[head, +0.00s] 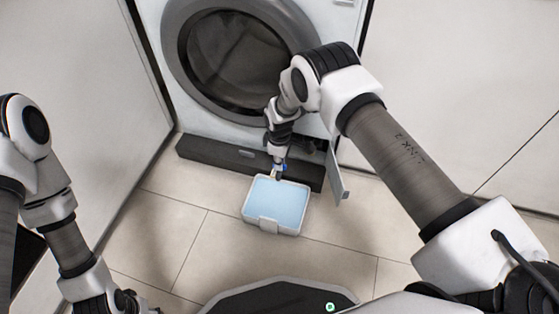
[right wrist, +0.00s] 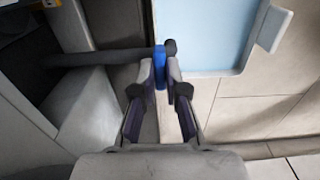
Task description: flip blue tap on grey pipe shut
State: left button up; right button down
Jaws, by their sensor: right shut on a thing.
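The blue tap (right wrist: 160,68) shows in the right wrist view as a blue piece across the end of the dark grey pipe (right wrist: 95,59). My right gripper (right wrist: 165,75) is shut on the blue tap, one finger on each side of it. In the head view my right gripper (head: 279,173) reaches down in front of the washing machine's plinth, and a bit of the blue tap (head: 286,166) shows beside it. My left gripper (head: 135,302) is at the bottom left edge, partly cut off, and its fingers are not clear.
A white tray (head: 249,213) with pale blue contents sits on the floor just under the tap. The washing machine (head: 212,118) stands behind, its dark plinth (head: 205,153) low down. A grey flap (head: 337,178) hangs open at right. Tiled floor lies clear in front.

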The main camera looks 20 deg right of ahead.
jog(key=c, duration=1.2)
grip_release()
notch_tip(320, 180, up, 12)
